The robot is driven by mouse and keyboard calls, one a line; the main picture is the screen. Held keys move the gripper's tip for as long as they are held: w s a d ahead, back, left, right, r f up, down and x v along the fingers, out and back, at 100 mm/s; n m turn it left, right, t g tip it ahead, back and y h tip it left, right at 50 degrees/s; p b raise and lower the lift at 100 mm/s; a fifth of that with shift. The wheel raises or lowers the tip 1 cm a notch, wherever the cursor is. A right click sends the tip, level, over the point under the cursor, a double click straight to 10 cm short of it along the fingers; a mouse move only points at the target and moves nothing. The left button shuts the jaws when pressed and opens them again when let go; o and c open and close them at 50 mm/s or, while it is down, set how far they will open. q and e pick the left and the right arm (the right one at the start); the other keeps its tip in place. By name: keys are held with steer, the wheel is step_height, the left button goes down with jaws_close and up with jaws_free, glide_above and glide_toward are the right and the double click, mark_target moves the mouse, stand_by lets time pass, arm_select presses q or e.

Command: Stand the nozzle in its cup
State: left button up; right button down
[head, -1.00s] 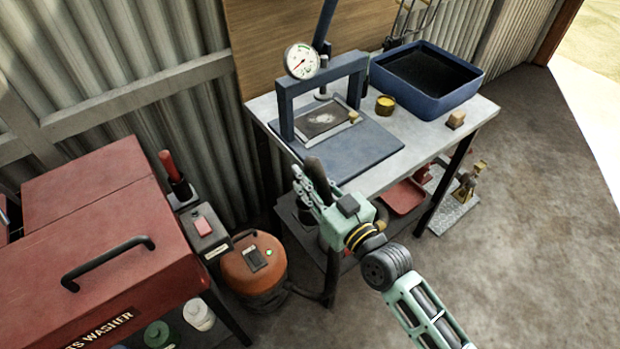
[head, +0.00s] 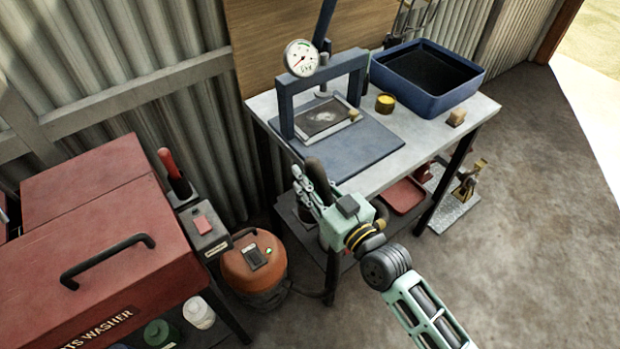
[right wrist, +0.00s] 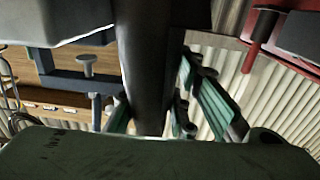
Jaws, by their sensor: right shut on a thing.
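My right gripper (head: 312,188) is shut on a dark, rounded, tube-like piece, which appears to be the nozzle (head: 317,172). It holds the piece close to upright, in front of the workbench's left front edge. In the right wrist view the nozzle (right wrist: 145,65) runs as a thick dark tube between the green fingers. Its lower end is hidden by the gripper in the head view. A dark holder with a red-handled tool (head: 170,168) stands beside the red washer; I cannot tell whether this holder is the nozzle's cup. My left gripper is not in view.
The workbench (head: 408,158) carries a blue press frame (head: 287,105), a yellow tin (head: 385,103) and a blue tub (head: 470,95). The red parts washer (head: 90,215) is at left. An orange canister (head: 252,275) stands between them. Floor at right is open.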

steer(key=shift+f, duration=0.2)
steer(key=c, duration=1.8)
jaws_free()
steer(key=shift+o, duration=0.2)
steer(key=p+v, duration=0.2)
steer(key=v, duration=0.9)
steer(key=shift+p, duration=0.3)
steer(key=shift+r, duration=0.1)
